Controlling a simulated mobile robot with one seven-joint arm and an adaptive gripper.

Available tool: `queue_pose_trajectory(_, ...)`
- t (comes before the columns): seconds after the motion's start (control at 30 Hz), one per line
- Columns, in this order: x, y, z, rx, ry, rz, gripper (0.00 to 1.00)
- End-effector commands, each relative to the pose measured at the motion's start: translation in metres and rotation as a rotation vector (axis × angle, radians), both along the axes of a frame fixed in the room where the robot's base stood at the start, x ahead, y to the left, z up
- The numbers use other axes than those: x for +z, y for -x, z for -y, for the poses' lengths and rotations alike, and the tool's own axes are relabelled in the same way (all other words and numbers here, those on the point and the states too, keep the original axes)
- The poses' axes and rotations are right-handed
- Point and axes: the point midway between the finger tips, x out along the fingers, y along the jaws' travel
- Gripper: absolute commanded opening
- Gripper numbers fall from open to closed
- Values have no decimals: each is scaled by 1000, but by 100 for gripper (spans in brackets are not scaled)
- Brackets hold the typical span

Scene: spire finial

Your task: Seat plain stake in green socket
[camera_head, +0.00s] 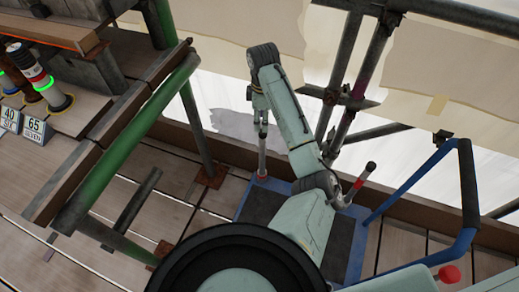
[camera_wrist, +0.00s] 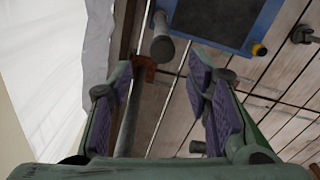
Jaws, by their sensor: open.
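My gripper (camera_head: 261,112) is open and empty, pointing down at the end of my arm in the head view. A plain grey upright post (camera_head: 262,155), which looks like the plain stake, stands below it at the corner of a blue-edged platform (camera_head: 249,182). In the wrist view this post (camera_wrist: 162,45) shows beyond my open fingers (camera_wrist: 160,70), apart from them. A banded cylinder (camera_head: 30,65) with a glowing green ring stands on the planks at the left. I cannot tell for sure which holder there is the green socket.
Number plates (camera_head: 34,128) stand by the cylinders at the left. A green rail (camera_head: 130,140) and scaffold poles (camera_head: 350,75) flank the deck. A blue handrail (camera_head: 467,185) and a dark rod with a red band (camera_head: 360,180) are at the right. Pale sheeting (camera_head: 225,95) hangs behind.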

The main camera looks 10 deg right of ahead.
Motion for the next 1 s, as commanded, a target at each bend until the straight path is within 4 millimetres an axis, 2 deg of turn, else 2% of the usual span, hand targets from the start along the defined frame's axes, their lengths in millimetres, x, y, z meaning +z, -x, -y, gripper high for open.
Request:
queue_pose_trajectory(0.2,-38,2,-1,0,-4,-6,45)
queue_pose_trajectory(0.3,-51,1,-1,1,-3,-3,45)
queue_pose_trajectory(0.53,-62,1,0,1,-2,-2,45)
queue_pose_trajectory(0.83,-100,5,4,-1,0,-4,45)
queue_pose_trajectory(1.0,-107,4,4,0,1,-1,45)
